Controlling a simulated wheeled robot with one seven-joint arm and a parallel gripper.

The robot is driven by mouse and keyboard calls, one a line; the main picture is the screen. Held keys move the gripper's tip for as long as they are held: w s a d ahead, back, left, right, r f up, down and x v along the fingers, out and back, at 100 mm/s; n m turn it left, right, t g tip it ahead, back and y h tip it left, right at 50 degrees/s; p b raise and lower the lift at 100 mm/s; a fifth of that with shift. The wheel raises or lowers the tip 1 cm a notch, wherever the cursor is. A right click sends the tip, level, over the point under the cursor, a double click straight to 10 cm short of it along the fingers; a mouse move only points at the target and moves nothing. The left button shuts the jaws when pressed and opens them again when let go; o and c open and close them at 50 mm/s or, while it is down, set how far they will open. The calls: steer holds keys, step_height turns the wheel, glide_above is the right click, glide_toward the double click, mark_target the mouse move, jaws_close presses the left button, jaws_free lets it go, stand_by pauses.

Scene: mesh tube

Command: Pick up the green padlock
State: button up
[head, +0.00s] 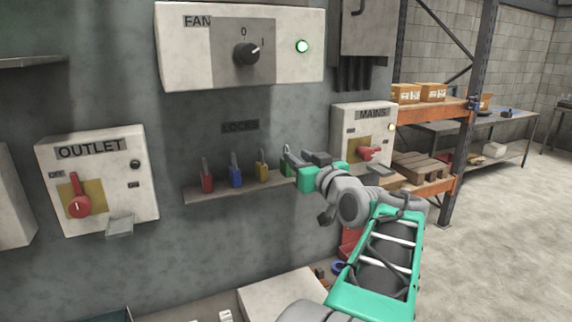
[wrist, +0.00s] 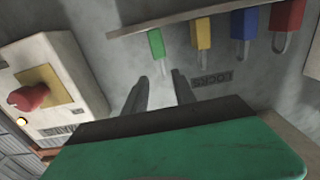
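The green padlock (head: 286,168) stands at the right end of a row of padlocks on a small wall shelf (head: 222,189). In the head view my gripper partly hides it. In the wrist view, which is turned over, the green padlock (wrist: 156,43) shows whole, its shackle pointing down the picture. My gripper (wrist: 164,76) is open, with two dark fingers apart and nothing held. The shackle end lies just ahead of the fingertips, about between them. In the head view my gripper (head: 297,158) is at the shelf's right end; contact cannot be told.
Yellow (head: 262,165), blue (head: 235,176) and red (head: 207,179) padlocks stand left of the green one. The FAN panel (head: 172,62) is above, the OUTLET box (head: 140,200) to the left. The MAINS box (head: 345,115) is close behind my arm on the right.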

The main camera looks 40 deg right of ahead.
steer(key=x, duration=0.2)
steer(key=p+x, duration=0.1)
steer(key=x, duration=0.1)
steer(key=p+x, duration=0.1)
steer(key=shift+w+a+f, duration=0.1)
steer(key=shift+w+a, duration=0.15)
steer(key=shift+w, duration=0.25)
steer(key=shift+w+d+f, duration=0.15)
steer(key=shift+w+d, duration=0.05)
steer(key=shift+w, duration=0.1)
steer(key=shift+c, duration=0.4)
jaws_close()
